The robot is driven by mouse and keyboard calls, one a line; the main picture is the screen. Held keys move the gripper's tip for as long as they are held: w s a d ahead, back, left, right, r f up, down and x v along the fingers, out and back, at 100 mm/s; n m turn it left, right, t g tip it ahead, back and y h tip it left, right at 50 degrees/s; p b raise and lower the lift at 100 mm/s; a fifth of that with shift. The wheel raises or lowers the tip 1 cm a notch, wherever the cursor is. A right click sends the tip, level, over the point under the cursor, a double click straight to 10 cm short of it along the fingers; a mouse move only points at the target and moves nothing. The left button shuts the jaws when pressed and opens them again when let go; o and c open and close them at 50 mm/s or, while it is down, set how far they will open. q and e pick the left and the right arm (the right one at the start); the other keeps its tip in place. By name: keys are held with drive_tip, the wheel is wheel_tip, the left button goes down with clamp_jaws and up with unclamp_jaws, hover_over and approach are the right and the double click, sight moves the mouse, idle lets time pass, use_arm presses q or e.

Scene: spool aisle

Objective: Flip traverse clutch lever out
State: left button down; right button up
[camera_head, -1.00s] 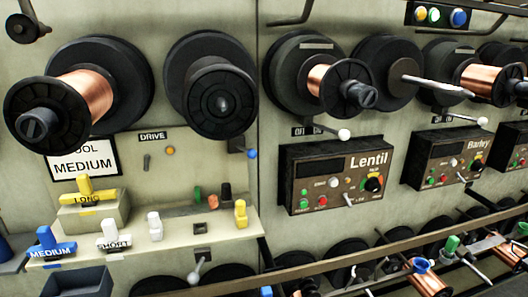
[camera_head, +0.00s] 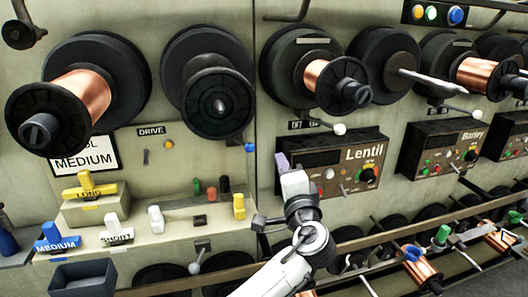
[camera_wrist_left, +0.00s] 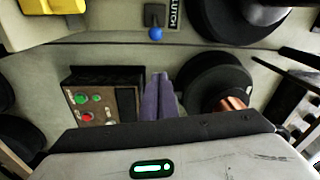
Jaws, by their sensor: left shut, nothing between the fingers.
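A small lever with a blue ball (camera_head: 250,148) sticks out of the wall panel, right of the DRIVE label. In the left wrist view a blue-ball lever (camera_wrist_left: 155,33) hangs from a dark mount beside a label, partly cut off, reading like CLUTCH. My left gripper (camera_head: 282,163) is at the left end of the Lentil control box, right of and slightly below the blue ball. Its purple fingers (camera_wrist_left: 160,94) are together and empty, apart from the lever in the left wrist view. My right gripper is not in view.
The Lentil control box (camera_head: 325,163) is close to my left gripper. A white-ball lever (camera_head: 340,129) juts out above it. Spools stick out above, and a shelf (camera_head: 130,238) with coloured pieces lies to the left. A long rail (camera_head: 420,230) crosses below.

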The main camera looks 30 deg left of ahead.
sight(243, 144)
use_arm(q)
drive_tip(key=f+p+x, duration=0.1)
drive_tip(key=p+x, duration=0.1)
drive_tip(key=x, duration=0.8)
drive_tip(key=shift+s+a+p, duration=0.15)
drive_tip(key=shift+s+a, duration=0.15)
drive_tip(key=shift+s, duration=0.3)
drive_tip(key=shift+s+a+p, duration=0.2)
drive_tip(key=shift+s+a, duration=0.15)
drive_tip(key=shift+s, duration=0.3)
drive_tip(key=shift+s+a+p, duration=0.15)
drive_tip(key=shift+s+a, duration=0.15)
drive_tip(key=shift+s, duration=0.3)
drive_tip(key=shift+w, duration=0.1)
